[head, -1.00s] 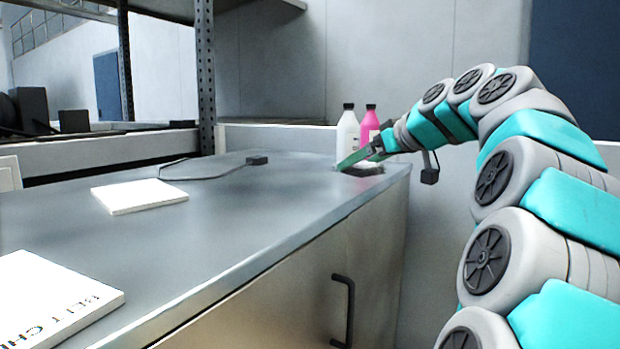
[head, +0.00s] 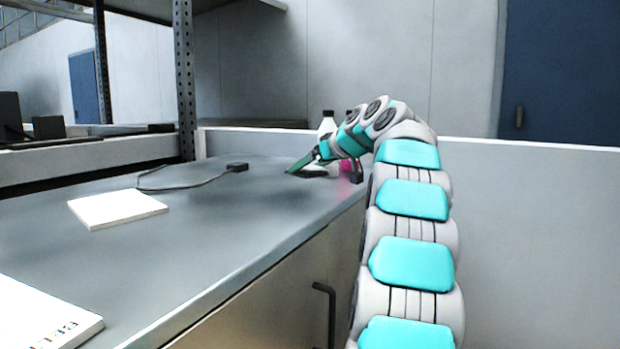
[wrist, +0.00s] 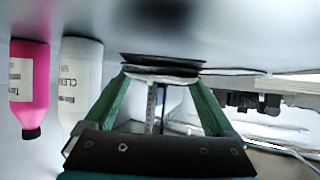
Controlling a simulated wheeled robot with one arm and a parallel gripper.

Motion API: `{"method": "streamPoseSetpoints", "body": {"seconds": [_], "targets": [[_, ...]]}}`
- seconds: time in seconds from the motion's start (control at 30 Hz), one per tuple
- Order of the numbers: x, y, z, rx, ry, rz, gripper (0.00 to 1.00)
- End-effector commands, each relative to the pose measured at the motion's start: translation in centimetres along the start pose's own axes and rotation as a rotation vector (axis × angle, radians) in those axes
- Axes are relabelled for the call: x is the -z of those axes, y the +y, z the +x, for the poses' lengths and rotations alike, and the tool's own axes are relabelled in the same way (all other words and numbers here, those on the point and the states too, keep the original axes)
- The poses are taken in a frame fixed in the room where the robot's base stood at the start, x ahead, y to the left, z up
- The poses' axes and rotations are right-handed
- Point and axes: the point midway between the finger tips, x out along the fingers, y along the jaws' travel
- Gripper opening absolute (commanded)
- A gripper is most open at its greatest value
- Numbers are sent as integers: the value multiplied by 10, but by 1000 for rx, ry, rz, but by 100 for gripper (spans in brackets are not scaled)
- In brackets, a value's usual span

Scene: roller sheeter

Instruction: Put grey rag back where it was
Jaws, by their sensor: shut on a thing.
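My gripper (wrist: 160,85) has green fingers and is shut on a flat, folded, dark and pale thing that looks like the grey rag (wrist: 162,60). The rag sits between the fingertips in the wrist view. In the head view my gripper (head: 298,165) is low over the far right end of the grey counter (head: 215,210). The rag there is small and partly hidden by my gripper, at or very near the counter top. I cannot tell whether it touches.
A white bottle (wrist: 82,85) and a pink bottle (wrist: 30,85) stand close beside my gripper. A black cable with a plug (head: 237,167) lies to its left. The middle of the counter is clear.

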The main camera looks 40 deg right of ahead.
Motion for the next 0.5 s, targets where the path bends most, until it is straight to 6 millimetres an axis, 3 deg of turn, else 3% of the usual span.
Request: {"method": "streamPoseSetpoints", "body": {"seconds": [0.5], "targets": [[-31, 0, 17, 0, -1, 1, 27]]}}
